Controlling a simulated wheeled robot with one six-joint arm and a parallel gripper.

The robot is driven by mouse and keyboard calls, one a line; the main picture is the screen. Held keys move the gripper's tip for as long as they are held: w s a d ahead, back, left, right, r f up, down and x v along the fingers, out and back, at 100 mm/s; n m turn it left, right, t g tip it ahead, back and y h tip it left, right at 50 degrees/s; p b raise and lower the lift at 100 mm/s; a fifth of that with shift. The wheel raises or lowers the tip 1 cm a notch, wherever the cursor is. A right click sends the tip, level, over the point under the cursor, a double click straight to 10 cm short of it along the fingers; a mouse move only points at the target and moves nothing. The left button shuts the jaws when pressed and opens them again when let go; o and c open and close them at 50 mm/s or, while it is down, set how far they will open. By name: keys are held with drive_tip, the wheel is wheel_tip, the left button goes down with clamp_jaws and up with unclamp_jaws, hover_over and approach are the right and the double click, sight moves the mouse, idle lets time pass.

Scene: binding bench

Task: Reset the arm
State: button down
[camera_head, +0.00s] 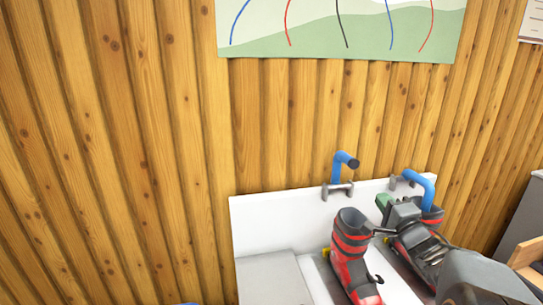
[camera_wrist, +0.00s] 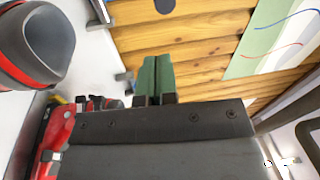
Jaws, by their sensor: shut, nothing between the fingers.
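My gripper (camera_head: 384,203) is in the head view at the lower right, over the right-hand ski boot. Its green fingers also show in the wrist view (camera_wrist: 155,76), shut together with nothing between them. My arm comes in from the lower right corner and covers much of the right red and black boot (camera_head: 433,216). The left red and black boot (camera_head: 351,255) stands upright on the white bench, to the left of my gripper. In the wrist view a boot's dark cuff (camera_wrist: 28,42) is close at the upper left.
The white bench (camera_head: 262,207) has a raised back with two blue bent pipes, one at left (camera_head: 338,168) and one at right (camera_head: 424,180). A wood plank wall (camera_head: 150,150) stands behind, with a poster (camera_head: 340,28) on it. A wooden box edge (camera_head: 527,254) is at the far right.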

drive_tip(key=s+d+f+n+g+h, duration=0.2)
drive_tip(key=d+f+g+h, duration=0.3)
drive_tip(key=d+f+h, duration=0.15)
drive_tip(key=s+a+f+n+g+p, duration=0.1)
drive_tip(key=s+a+f+n+g, duration=0.35)
drive_tip(key=s+f+g, duration=0.2)
drive_tip(key=s+a+r+n+g+y+p, duration=0.2)
drive_tip(key=s+a+n, duration=0.3)
drive_tip(key=a, duration=0.5)
drive_tip(key=s+a+r+n+g+y+p, duration=0.1)
drive_tip(key=s+a+n, duration=0.4)
drive_tip(key=a, duration=0.5)
drive_tip(key=shift+a+r+g+y+p, duration=0.35)
drive_tip(key=shift+g+y+p, duration=0.2)
drive_tip(key=shift+g+y, duration=0.45)
drive_tip(key=c, duration=1.9)
unclamp_jaws()
drive_tip(key=shift+d, duration=0.1)
